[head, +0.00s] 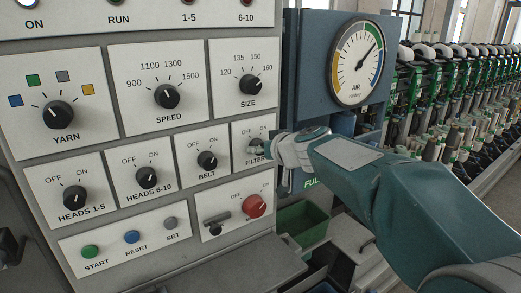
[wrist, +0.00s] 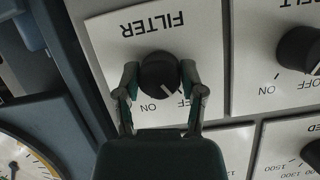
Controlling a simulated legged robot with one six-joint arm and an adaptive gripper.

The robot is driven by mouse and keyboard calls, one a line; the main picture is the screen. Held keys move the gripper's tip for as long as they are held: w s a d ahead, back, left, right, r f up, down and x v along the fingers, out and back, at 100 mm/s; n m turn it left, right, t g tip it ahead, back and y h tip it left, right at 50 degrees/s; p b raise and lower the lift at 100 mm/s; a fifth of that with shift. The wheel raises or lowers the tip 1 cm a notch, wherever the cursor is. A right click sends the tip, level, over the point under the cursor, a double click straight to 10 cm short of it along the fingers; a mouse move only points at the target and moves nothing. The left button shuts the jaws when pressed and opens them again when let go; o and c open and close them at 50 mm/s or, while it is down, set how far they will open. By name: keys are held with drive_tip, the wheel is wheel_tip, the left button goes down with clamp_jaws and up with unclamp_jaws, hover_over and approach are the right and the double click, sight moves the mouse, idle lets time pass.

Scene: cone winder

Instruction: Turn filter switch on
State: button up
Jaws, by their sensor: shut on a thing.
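The filter switch is a round black knob (wrist: 158,70) on a white plate marked FILTER, OFF and ON. In the wrist view, which shows it upside down, its white pointer line is turned toward the OFF side. My gripper (wrist: 160,74) has one finger on each side of the knob and is shut on it. In the head view my gripper (head: 273,150) reaches the FILTER plate (head: 240,133) from the right and hides most of the knob.
The BELT knob (head: 207,160) is left of the filter plate, and the SIZE knob (head: 251,85) is above. An air gauge (head: 357,62) on a blue box stands to the right. A green bin (head: 303,222) is lower right.

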drive_tip(key=shift+f, duration=0.1)
drive_tip(key=m+g+y, duration=0.1)
drive_tip(key=m+y, duration=0.1)
drive_tip(key=m, duration=0.2)
drive_tip(key=shift+d, duration=0.1)
drive_tip(key=m+g+y, duration=0.1)
drive_tip(key=m+y, duration=0.2)
drive_tip(key=m, duration=0.1)
idle(0.5)
drive_tip(key=shift+m, duration=0.3)
drive_tip(key=shift+f, duration=0.1)
drive_tip(key=o, duration=1.2)
drive_tip(key=shift+w, duration=0.15)
drive_tip(key=shift+c, duration=0.2)
drive_tip(key=v, duration=1.1)
drive_tip(key=shift+s+d, duration=0.3)
